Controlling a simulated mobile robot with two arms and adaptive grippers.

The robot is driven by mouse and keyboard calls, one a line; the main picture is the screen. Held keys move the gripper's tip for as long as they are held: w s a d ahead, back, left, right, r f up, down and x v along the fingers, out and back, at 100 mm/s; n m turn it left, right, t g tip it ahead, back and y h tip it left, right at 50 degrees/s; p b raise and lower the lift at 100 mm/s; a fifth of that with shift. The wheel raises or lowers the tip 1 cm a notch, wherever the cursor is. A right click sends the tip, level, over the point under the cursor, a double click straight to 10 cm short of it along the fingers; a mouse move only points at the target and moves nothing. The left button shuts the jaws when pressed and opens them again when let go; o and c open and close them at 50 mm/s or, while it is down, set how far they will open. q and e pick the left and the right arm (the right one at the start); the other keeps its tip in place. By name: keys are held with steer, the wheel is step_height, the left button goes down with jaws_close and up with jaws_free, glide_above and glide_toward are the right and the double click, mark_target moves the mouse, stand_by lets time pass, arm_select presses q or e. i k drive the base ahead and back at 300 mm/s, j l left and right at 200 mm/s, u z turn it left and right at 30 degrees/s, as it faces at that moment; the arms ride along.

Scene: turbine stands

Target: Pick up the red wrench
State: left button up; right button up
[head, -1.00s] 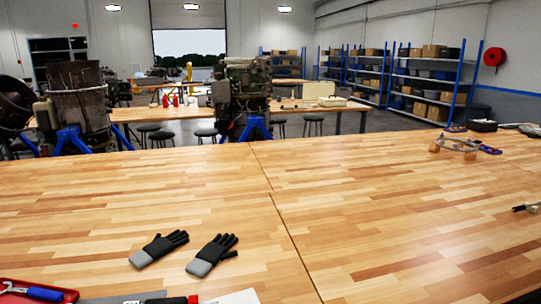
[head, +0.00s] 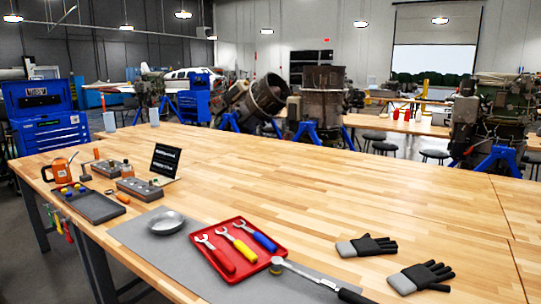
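The red wrench (head: 217,255) lies in a red tray (head: 275,264) on the wooden table in the head view. It is the leftmost of the wrenches in the tray, with its metal jaw toward the back left and its red handle toward the front. A yellow wrench (head: 240,245) lies beside it in the middle, and a blue wrench (head: 257,237) lies on the right. Neither of my grippers is in view.
A grey mat (head: 140,237) lies under the tray, with a metal bowl (head: 165,221) at left and a black-handled tool (head: 318,279) at right. Gloves (head: 366,246) lie farther right. A dark tray (head: 95,207) and orange mug (head: 62,171) are left. The table's middle is clear.

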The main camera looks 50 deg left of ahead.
mark_target(228, 265)
steer(key=u, duration=1.5)
steer(key=i+l+u, duration=0.25)
steer(key=i, duration=0.15)
steer(key=i+l+u, duration=0.2)
steer(key=i, duration=0.15)
steer(key=j, duration=0.1)
